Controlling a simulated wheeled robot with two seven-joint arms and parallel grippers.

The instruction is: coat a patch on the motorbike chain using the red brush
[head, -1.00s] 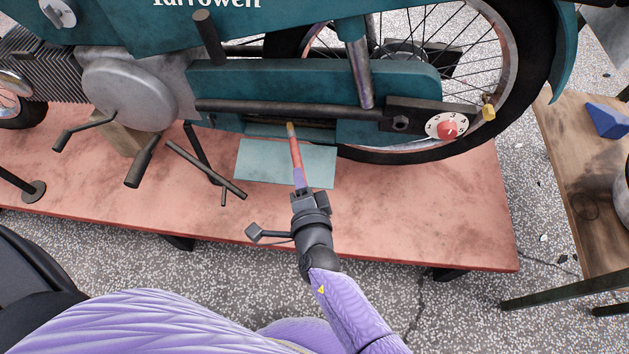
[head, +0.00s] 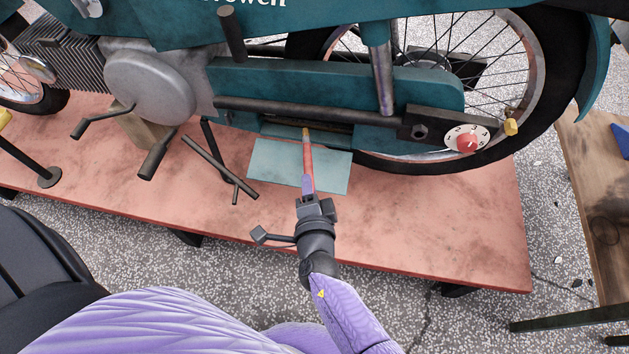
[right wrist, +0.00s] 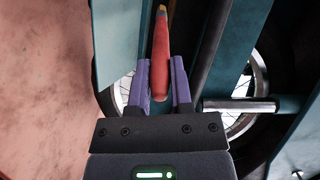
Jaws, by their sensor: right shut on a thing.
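The teal motorbike (head: 330,90) stands on a red platform. Its chain (head: 335,127) shows only as a dark strip in the opening of the teal chain guard, under the black bar. My right gripper (head: 308,187) is shut on the red brush (head: 308,158), whose tip points up at that opening. Whether the tip touches the chain I cannot tell. In the right wrist view the purple fingers (right wrist: 160,85) hold the red handle (right wrist: 163,62) between them; the chain cannot be made out there. My left gripper is not in view.
A light teal sheet (head: 270,165) lies on the red platform (head: 420,225) under the opening. The rear wheel (head: 545,90) and a white dial with a red centre (head: 467,139) are to the right. A stand leg and pedals are left. A wooden table (head: 600,180) is at far right.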

